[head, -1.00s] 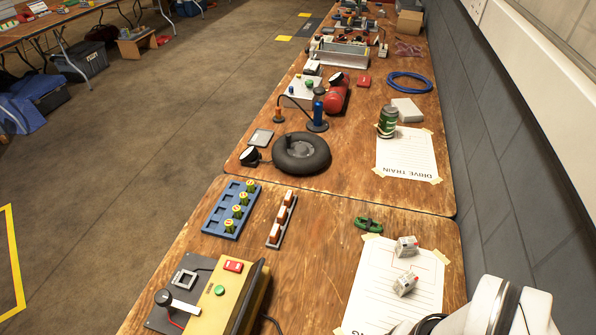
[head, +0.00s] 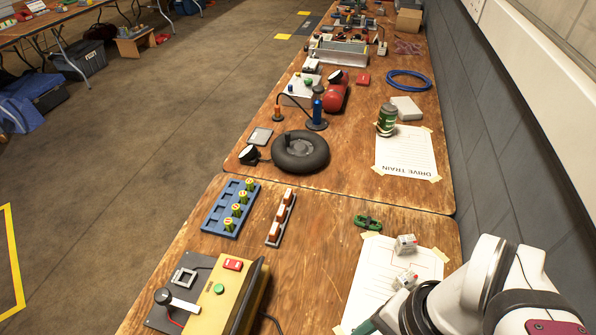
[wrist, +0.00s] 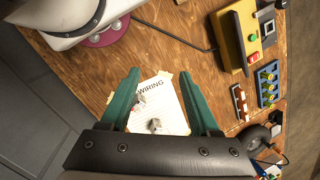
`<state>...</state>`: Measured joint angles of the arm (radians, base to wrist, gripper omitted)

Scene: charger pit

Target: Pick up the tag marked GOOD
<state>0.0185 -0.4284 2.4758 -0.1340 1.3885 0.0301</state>
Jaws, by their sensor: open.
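I cannot read the word GOOD on anything, so I cannot tell which thing is that tag. A narrow dark rack (head: 281,218) holds three white-and-brown pieces upright; it also shows in the wrist view (wrist: 240,103). A blue rack (head: 230,208) beside it holds several green-and-yellow pieces. My gripper (wrist: 148,72) has two green fingers spread apart with nothing between them, above the paper marked WIRING (wrist: 164,87). In the head view only a green finger part shows at the bottom edge.
A yellow box (head: 236,302) with a green button stands at the front left. A black wheel (head: 301,152) lies farther back. Bare wood is free between racks and paper.

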